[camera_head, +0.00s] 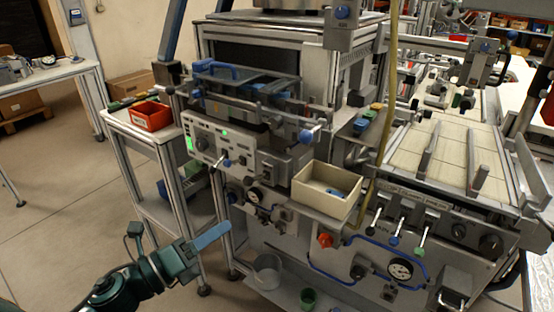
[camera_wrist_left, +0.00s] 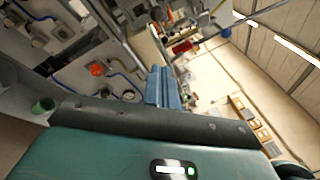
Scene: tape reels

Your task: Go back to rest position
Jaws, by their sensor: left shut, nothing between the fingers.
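My left gripper (camera_head: 212,236) comes in from the lower left in the head view. Its blue fingers are together with nothing between them. It is in free space in front of the machine's lower left, above the floor and apart from the machine in the picture. In the left wrist view the blue fingers (camera_wrist_left: 162,88) show shut and empty, pointing away from the dark green gripper body. My right gripper is in neither view.
The grey machine (camera_head: 255,150) fills the middle. A cream bin (camera_head: 315,203) with a blue item sits on its front ledge. A red bin (camera_head: 151,116) stands on a side table. A grey bucket (camera_head: 267,272) and green cup (camera_head: 308,298) are low down. Open floor (camera_head: 60,210) lies left.

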